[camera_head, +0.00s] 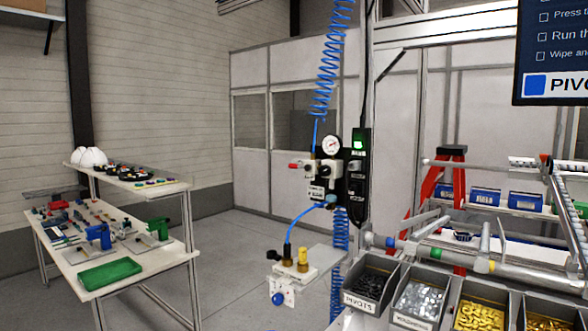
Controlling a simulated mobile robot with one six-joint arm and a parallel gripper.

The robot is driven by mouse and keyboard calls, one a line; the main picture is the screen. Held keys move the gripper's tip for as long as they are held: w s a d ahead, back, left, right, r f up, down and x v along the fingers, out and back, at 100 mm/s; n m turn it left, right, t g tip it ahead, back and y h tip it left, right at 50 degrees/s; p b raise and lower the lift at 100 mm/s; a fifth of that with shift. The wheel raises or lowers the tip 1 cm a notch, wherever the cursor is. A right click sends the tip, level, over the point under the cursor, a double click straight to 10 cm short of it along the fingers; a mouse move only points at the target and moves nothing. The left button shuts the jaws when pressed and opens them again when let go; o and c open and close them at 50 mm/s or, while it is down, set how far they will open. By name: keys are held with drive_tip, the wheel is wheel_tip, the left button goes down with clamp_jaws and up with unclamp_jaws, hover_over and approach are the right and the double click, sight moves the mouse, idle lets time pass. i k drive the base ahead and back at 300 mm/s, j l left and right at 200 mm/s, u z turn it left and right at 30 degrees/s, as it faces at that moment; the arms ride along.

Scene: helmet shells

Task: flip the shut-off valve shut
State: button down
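An air-supply panel hangs at the centre, with a round white pressure gauge (332,145) and a blue coiled hose (322,75) above it. A small valve with a red handle (294,166) sticks out at the panel's left side and looks to be the shut-off valve. The handle appears to lie about level, pointing left. It is too small to tell whether the valve is open or shut. My gripper is not in view, and I see nothing touching the handle.
Below the panel is a small fixture with brass fittings and a blue knob (278,298). Parts bins (362,300) and metal tubes (450,252) crowd the lower right. A workbench with a green tray (108,273) stands left. Floor between bench and panel is clear.

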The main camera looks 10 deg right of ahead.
sight(292, 165)
drive_tip(key=i+j+z, duration=0.15)
drive_tip(key=j, duration=0.65)
drive_tip(key=j+z, duration=0.1)
drive_tip(key=j, duration=0.7)
drive_tip(key=i+j+z, duration=0.15)
drive_tip(key=j, duration=0.7)
drive_tip(key=i+j+z, duration=0.5)
drive_tip(key=i+j, duration=1.05)
drive_tip(key=j, duration=0.1)
